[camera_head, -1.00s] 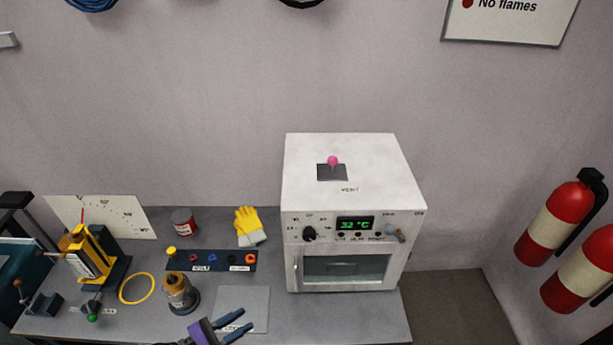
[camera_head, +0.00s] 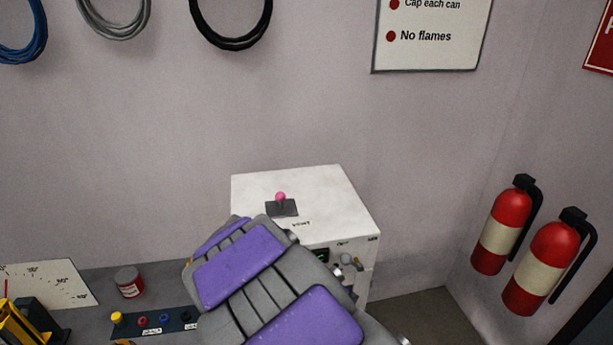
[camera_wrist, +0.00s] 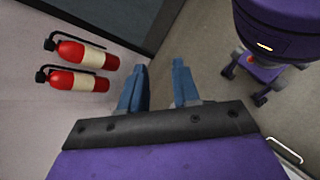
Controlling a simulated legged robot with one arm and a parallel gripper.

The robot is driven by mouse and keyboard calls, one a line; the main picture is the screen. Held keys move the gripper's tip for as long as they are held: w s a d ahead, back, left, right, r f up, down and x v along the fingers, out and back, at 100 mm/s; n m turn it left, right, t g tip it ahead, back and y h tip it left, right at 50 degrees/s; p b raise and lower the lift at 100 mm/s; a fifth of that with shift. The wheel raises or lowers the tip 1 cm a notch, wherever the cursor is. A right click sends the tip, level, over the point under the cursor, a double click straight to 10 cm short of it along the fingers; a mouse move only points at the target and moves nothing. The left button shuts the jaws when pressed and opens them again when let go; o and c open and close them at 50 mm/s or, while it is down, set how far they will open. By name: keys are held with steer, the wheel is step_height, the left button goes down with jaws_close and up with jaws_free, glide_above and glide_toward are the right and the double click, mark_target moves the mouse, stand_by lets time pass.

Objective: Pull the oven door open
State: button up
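The white oven (camera_head: 300,190) stands on the bench in the head view, with a pink-knobbed vent on its top. My purple and grey arm covers most of its front, so the door and its handle are hidden there. A small part of the control panel and a grey lever (camera_head: 350,260) show past the arm. My gripper (camera_wrist: 160,68) shows in the wrist view with its two blue fingers apart and nothing between them. It points over the floor. A pale curved bar (camera_wrist: 285,151) shows at the lower right edge; I cannot tell whether it is the oven handle.
Two fire extinguishers (camera_head: 500,235) hang on the wall right of the oven; they also show in the wrist view (camera_wrist: 80,65). Floor is open right of the bench.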

steer(key=s+d+f+m+y+b, duration=0.1)
steer(key=s+d+m+y, duration=0.3)
steer(key=s, duration=1.3)
steer(key=m+y+b, duration=0.1)
steer(key=m+y, duration=0.3)
steer(key=y, duration=0.2)
steer(key=shift+s+b, duration=0.3)
steer(key=shift+s+a+f+m+t, duration=0.1)
steer(key=shift+s+a+m+t, duration=0.1)
steer(key=shift+s+m+t, duration=0.15)
steer(key=shift+c, duration=0.2)
steer(key=shift+w, duration=0.1)
